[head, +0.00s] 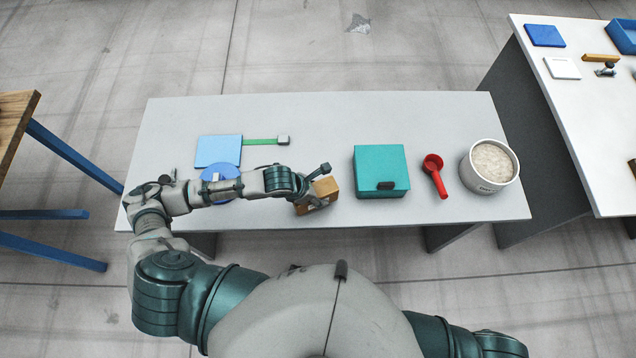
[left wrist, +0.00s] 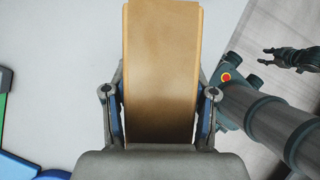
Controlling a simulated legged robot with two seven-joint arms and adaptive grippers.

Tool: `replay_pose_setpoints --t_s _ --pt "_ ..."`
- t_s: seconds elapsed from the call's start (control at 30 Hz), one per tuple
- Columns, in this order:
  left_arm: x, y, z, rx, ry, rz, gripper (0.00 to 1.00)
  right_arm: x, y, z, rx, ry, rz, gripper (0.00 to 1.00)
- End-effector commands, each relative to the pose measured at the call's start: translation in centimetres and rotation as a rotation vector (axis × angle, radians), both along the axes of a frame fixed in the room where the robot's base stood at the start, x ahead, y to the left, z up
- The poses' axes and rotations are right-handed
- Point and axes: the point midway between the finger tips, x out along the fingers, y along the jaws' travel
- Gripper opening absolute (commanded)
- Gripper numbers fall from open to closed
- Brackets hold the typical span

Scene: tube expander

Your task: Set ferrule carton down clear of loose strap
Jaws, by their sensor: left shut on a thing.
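The tan ferrule carton (head: 318,194) is near the table's front middle, between the fingers of my left gripper (head: 311,189). In the left wrist view the carton (left wrist: 162,60) fills the space between both fingers. I cannot tell whether it touches the table. The green loose strap (head: 260,142) runs right from a light blue box, with a grey piece (head: 283,140) at its end. It lies farther back than the carton, with bare table between them. My right gripper (left wrist: 270,56) shows small at the right of the left wrist view, its fingers apart and empty.
A light blue box (head: 218,150) and a blue round item (head: 222,180), partly under my arm, are left. A teal box (head: 380,169), red scoop (head: 436,178) and white tub (head: 487,178) stand right. Bare table (head: 325,130) lies behind the carton.

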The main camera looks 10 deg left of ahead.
Motion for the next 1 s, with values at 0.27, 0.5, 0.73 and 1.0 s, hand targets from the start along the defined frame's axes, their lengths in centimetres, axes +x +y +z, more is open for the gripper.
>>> replay_pose_setpoints --t_s 0.27,0.5,0.73,1.0 --pt "3.9 0.8 -0.3 0.000 -0.001 0.001 0.00 -0.1 0.8 0.2 0.010 0.002 -0.003 0.40" --pt "3.9 1.0 -2.8 -0.003 0.002 0.000 0.00 -0.3 0.7 0.4 0.007 0.005 -0.003 0.40" --pt "4.0 1.0 -3.8 -0.002 -0.002 -0.001 0.00 -0.4 0.4 0.4 0.004 0.006 -0.002 0.40" --pt "3.9 1.0 -3.9 0.000 0.000 -0.001 0.82 -0.4 0.4 0.4 0.004 0.006 -0.002 0.40"
